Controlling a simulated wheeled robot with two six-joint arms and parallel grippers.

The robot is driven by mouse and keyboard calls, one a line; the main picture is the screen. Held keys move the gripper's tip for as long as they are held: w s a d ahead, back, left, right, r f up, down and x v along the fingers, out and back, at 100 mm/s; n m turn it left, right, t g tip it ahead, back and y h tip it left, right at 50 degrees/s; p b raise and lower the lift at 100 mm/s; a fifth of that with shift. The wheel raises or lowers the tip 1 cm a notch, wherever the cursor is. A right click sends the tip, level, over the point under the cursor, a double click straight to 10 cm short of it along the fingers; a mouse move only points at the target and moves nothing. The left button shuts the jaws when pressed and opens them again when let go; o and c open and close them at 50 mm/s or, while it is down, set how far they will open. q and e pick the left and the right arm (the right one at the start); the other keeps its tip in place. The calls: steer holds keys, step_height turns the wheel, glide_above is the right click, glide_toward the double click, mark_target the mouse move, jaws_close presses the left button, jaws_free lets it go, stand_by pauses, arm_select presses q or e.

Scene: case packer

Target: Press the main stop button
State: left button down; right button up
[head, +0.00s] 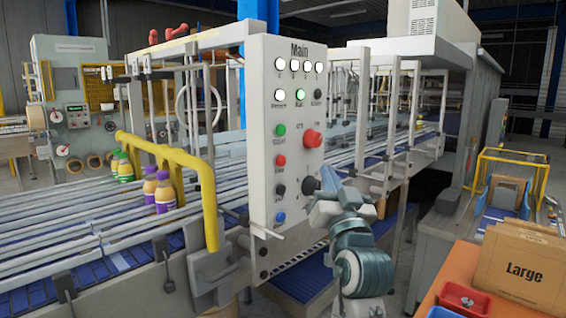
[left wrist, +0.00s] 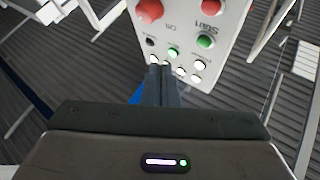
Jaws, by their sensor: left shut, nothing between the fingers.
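The white panel labelled Main (head: 297,80) stands upright in the middle of the head view. Its left column has a green start button (head: 280,130), a red button (head: 280,160) below it that is likely the stop button, a black button (head: 280,190) and a blue button (head: 280,217). A bigger red mushroom button (head: 312,138) sits to the right. My left gripper (head: 328,180) is shut and empty by the panel's lower right. In the left wrist view the panel is upside down; the shut fingers (left wrist: 160,85) point toward it, and the red button (left wrist: 209,6) is at the top edge.
A yellow guard rail (head: 180,160) and conveyor lanes with several bottles (head: 160,190) lie left of the panel. Metal posts and the machine frame stand behind and right of it. A cardboard box marked Large (head: 522,270) and a red tray (head: 465,298) are at the lower right.

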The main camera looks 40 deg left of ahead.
mark_target(281, 161)
arm_select(q)
steer(key=shift+a, duration=0.1)
steer(key=a+p, duration=0.2)
steer(key=a, duration=0.6)
steer(key=shift+w+a, duration=0.3)
steer(key=shift+w, duration=0.1)
steer(key=shift+a, duration=0.2)
stand_by(1.8)
steer(key=shift+a, duration=0.25)
steer(key=shift+a+b, duration=0.45)
stand_by(0.8)
steer(key=shift+d, duration=0.9)
